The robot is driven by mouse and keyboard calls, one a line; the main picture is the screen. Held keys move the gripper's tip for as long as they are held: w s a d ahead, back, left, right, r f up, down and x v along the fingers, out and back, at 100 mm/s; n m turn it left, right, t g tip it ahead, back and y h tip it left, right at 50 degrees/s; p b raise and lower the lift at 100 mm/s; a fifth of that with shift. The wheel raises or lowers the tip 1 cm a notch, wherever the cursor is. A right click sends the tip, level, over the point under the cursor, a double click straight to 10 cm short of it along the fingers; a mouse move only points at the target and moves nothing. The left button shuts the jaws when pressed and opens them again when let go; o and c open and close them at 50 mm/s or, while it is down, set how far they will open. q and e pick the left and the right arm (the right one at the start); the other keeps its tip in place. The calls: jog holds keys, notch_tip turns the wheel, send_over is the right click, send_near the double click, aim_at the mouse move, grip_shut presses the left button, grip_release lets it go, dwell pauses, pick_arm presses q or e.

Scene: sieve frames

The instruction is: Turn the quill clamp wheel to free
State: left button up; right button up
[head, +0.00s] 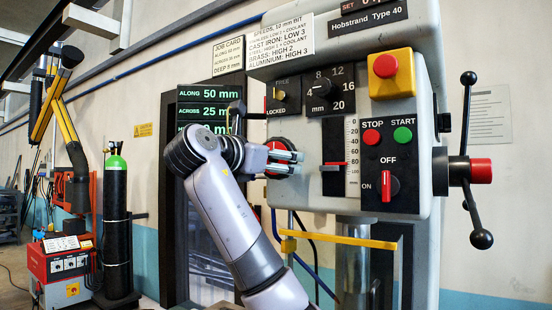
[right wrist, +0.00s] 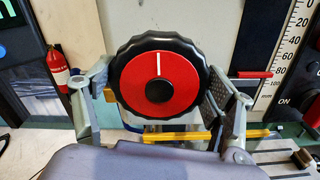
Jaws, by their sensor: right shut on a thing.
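The quill clamp wheel (right wrist: 158,80) has a black scalloped rim, a red face and a black hub. Its white mark points straight up in the right wrist view. In the head view a bit of its red face (head: 277,146) shows behind my fingers. My right gripper (head: 285,157) is shut on the wheel. In the right wrist view its two fingers (right wrist: 160,95) stand at the left and right of the rim. Above the wheel is a dial (head: 281,96) marked FREE at the top and LOCKED at the lower left. My left gripper is not in view.
A control panel (head: 391,165) with stop, start and a red off/on switch is right of the wheel. A spoked handle (head: 481,171) sticks out at the far right. A yellow bar (head: 340,239) runs below the head. A readout screen (head: 209,94) stands at left.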

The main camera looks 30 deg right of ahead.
jog(key=shift+f, duration=0.2)
jog(key=o, duration=1.1)
jog(key=shift+r, duration=0.15)
jog(key=shift+o, duration=0.2)
jog(key=shift+a, duration=0.1)
jog(key=v, duration=1.2)
jog(key=shift+w, duration=0.1)
